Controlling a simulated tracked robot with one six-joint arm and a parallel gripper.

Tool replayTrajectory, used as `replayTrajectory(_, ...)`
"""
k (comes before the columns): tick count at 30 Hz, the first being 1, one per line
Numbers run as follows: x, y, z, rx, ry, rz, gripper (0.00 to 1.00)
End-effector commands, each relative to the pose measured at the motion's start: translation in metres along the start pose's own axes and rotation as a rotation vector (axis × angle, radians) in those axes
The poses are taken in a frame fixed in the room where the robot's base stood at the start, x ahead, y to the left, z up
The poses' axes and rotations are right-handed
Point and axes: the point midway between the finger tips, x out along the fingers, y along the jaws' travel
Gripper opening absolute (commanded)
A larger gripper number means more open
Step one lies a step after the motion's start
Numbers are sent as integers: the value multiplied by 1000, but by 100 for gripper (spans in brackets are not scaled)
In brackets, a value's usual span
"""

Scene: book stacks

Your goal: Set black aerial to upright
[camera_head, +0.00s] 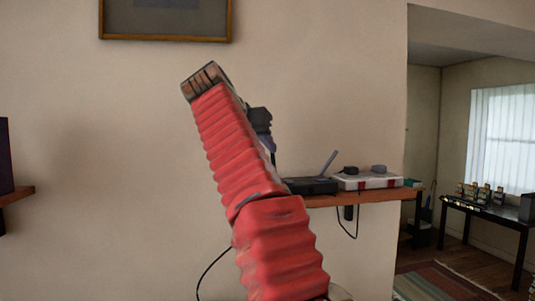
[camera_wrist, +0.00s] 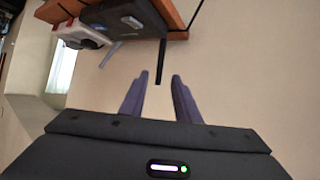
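The black aerial (camera_wrist: 161,62) is a thin dark rod in the wrist view. It runs from beside the black router (camera_wrist: 118,16) down the picture, and its free end lies near the gap between my fingertips. My gripper (camera_wrist: 158,78) is open, with a purple-grey finger on each side and wall showing between them. I see no contact with the aerial. In the head view my gripper (camera_head: 272,157) is partly behind my red arm, just above the router (camera_head: 312,186). The black aerial cannot be made out there. A grey aerial (camera_head: 329,163) leans right from the router.
The router stands on a wooden wall shelf (camera_head: 385,198). A white box (camera_head: 368,182) with dark items on top is beside it. A cable (camera_head: 356,225) hangs below. A dark table (camera_head: 488,213) stands in the room at right.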

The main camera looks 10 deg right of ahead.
Motion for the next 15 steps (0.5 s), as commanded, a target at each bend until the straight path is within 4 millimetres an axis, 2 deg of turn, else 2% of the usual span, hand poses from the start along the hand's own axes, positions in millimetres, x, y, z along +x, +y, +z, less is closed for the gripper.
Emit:
replayTrajectory(3, -22, -1, 0, 0, 2, -2, 29)
replayTrajectory(6, -36, -1, 0, 0, 1, -2, 29)
replayTrajectory(10, -48, -1, 1, 0, -1, 0, 29)
replayTrajectory(15, -52, 0, 1, 0, -1, 1, 29)
